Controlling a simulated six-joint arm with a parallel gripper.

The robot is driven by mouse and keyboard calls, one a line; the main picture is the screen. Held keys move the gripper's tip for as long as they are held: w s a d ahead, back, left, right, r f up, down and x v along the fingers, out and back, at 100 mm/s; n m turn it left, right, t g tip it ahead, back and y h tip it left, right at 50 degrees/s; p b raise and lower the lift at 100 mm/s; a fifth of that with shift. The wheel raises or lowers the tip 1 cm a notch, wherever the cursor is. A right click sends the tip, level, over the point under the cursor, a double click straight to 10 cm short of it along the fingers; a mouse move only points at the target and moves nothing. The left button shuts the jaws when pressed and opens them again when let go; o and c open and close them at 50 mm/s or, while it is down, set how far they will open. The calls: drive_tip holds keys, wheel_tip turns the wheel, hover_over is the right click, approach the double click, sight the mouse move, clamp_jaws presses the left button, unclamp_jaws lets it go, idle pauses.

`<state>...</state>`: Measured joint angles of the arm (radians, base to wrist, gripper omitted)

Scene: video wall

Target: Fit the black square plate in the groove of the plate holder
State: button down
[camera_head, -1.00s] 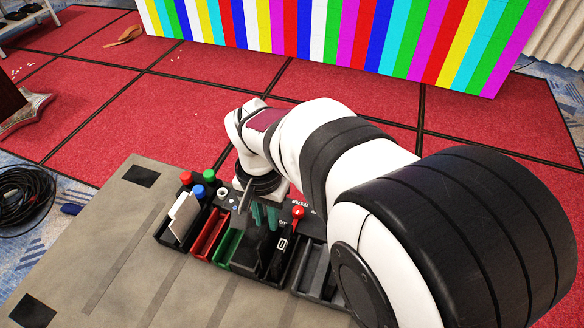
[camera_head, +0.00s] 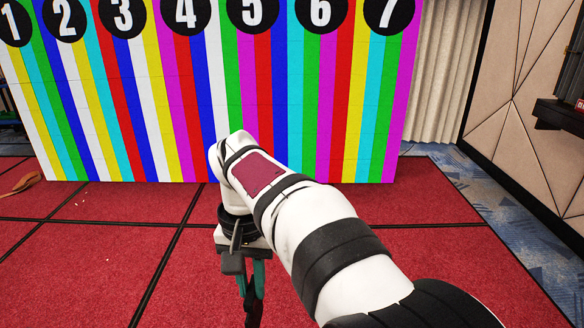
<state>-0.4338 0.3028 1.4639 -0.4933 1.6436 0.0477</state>
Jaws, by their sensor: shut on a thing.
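My gripper (camera_head: 251,285) hangs down from the wrist of my white and black arm, at the lower middle of the head view. Its teal fingers are shut on a dark thing (camera_head: 253,309) that looks like the black square plate. It shows only as a narrow dark strip at the bottom edge, so its full shape is hidden. The plate holder is not in view.
A large video wall (camera_head: 215,90) with coloured stripes and numbers 1 to 7 stands at the back. Red carpet (camera_head: 90,262) lies before it. A curtain (camera_head: 445,75) and beige wall panels (camera_head: 530,80) stand at the right, with a dark bracket (camera_head: 562,114).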

drive_tip(key=w+d+r+m, duration=0.1)
drive_tip(key=w+d+r, duration=0.1)
drive_tip(key=d+r, duration=0.4)
drive_tip(key=w+d+r+m, duration=0.1)
drive_tip(key=d+r, duration=0.4)
drive_tip(key=d, duration=0.6)
drive_tip(key=shift+w+r, duration=0.35)
drive_tip(key=shift+r, duration=0.05)
drive_tip(key=shift+a, duration=0.2)
